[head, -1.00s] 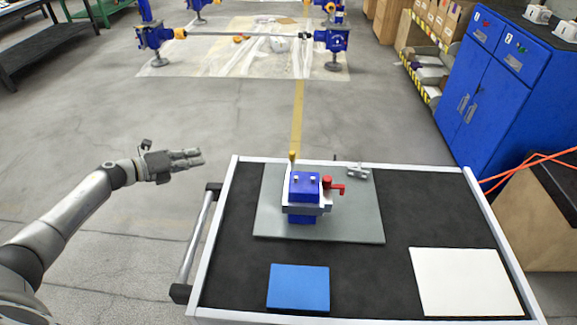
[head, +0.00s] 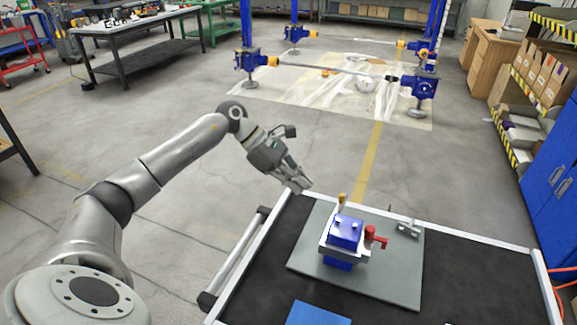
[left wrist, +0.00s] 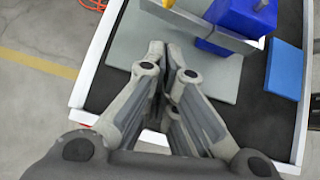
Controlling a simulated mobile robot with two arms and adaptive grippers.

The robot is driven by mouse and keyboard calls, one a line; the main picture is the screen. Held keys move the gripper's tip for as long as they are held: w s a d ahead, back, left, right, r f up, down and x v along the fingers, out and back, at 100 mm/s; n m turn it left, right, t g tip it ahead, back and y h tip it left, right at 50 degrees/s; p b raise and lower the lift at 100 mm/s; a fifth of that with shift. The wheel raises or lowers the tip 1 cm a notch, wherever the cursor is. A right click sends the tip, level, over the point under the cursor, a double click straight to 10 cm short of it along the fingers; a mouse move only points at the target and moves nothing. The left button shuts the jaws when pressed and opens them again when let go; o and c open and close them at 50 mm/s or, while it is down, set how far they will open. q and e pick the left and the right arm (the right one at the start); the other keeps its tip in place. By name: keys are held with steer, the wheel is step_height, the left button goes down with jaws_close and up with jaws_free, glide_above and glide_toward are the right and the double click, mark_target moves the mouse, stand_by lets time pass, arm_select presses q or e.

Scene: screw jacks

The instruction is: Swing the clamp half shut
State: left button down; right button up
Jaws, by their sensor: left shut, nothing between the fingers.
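A fixture stands on a grey plate (head: 310,250). It has a blue block (head: 347,228) in a light grey bracket, a yellow-tipped upright lever (head: 341,200) at its left back and a red handle (head: 376,238) on its right. I cannot tell for sure which part is the clamp. A small grey metal piece (head: 407,228) lies at the plate's back right. My left gripper (head: 298,187) is shut and empty, left of and behind the lever, apart from it. In the left wrist view its fingers (left wrist: 164,50) are together, with the blue block (left wrist: 240,14) and bracket beyond.
The plate sits on a black-topped cart with a pale rim (head: 475,239) and a side handle (head: 235,262). A blue flat piece (head: 318,315) lies at the front. A blue cabinet (head: 560,170) stands at right. The floor left of the cart is clear.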

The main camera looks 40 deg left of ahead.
mark_target(339, 206)
arm_select(q)
steer(key=d, duration=0.2)
steer(key=w+d+f+p, duration=0.2)
steer(key=d, duration=0.1)
steer(key=shift+w+d, duration=0.15)
steer(key=shift+d, duration=0.2)
arm_select(e)
steer(key=d+r, duration=0.1)
steer(key=r, duration=0.2)
steer(key=shift+s+d, duration=0.2)
steer(key=shift+d, duration=0.15)
arm_select(q)
steer(key=shift+f, duration=0.1)
arm_select(e)
steer(key=shift+f, duration=0.15)
